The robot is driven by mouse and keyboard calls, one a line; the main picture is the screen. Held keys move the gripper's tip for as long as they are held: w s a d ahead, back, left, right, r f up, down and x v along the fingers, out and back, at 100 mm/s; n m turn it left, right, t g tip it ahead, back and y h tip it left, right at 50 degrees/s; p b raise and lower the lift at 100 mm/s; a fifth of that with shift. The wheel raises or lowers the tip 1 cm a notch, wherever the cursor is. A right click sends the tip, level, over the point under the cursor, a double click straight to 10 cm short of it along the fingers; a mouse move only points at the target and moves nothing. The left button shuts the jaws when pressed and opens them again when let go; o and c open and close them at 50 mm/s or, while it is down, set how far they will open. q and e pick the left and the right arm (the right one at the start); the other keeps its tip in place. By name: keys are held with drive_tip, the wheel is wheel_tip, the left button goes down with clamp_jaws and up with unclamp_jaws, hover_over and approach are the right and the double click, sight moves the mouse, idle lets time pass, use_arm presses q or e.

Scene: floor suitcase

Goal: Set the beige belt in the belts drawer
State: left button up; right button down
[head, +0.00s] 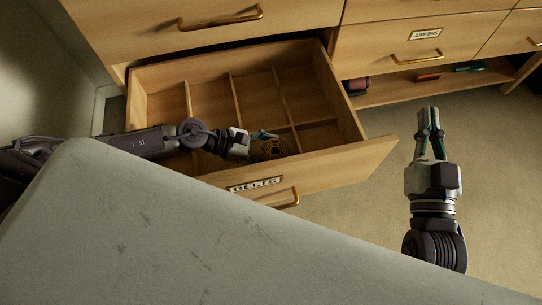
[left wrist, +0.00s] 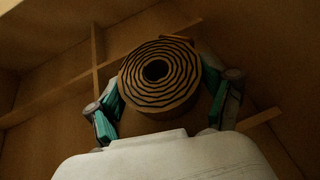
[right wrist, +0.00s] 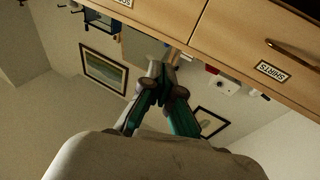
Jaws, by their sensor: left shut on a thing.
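The beige belt (head: 272,149) is a rolled coil. In the left wrist view the belt (left wrist: 158,75) shows its spiral face between the fingers. My left gripper (head: 262,141) is shut on it, inside the open belts drawer (head: 374,155), near the front panel; the left fingers also show in the left wrist view (left wrist: 165,100). The drawer has a BELTS label (head: 255,185) and wooden dividers forming several compartments. I cannot tell whether the belt touches the drawer floor. My right gripper (head: 429,112) is empty, over the floor to the right; its fingertips look close together in the right wrist view (right wrist: 162,65).
A closed drawer with a brass handle (head: 222,19) is above the open one. The JUMPERS drawer (head: 398,38) is at the upper right, with a low shelf (head: 400,93) holding small items below. A grey surface (head: 150,235) fills the lower left. Floor right of the drawer is clear.

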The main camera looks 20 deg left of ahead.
use_arm(q)
wheel_tip(320, 180, down, 2)
drive_tip(key=shift+b, duration=0.35)
use_arm(e)
drive_tip(key=r+t, duration=0.1)
drive_tip(key=r, duration=0.1)
drive_tip(key=s+r+t+y, duration=0.1)
drive_tip(key=r, duration=0.1)
drive_tip(key=shift+s+a+t, duration=0.1)
drive_tip(key=shift+a+t, duration=0.05)
drive_tip(key=shift+t, duration=0.15)
use_arm(q)
drive_tip(key=shift+f, duration=0.15)
drive_tip(key=o, duration=1.1)
use_arm(e)
drive_tip(key=shift+s+r+t, duration=0.3)
drive_tip(key=shift+r+t, duration=0.1)
drive_tip(key=shift+r, duration=0.1)
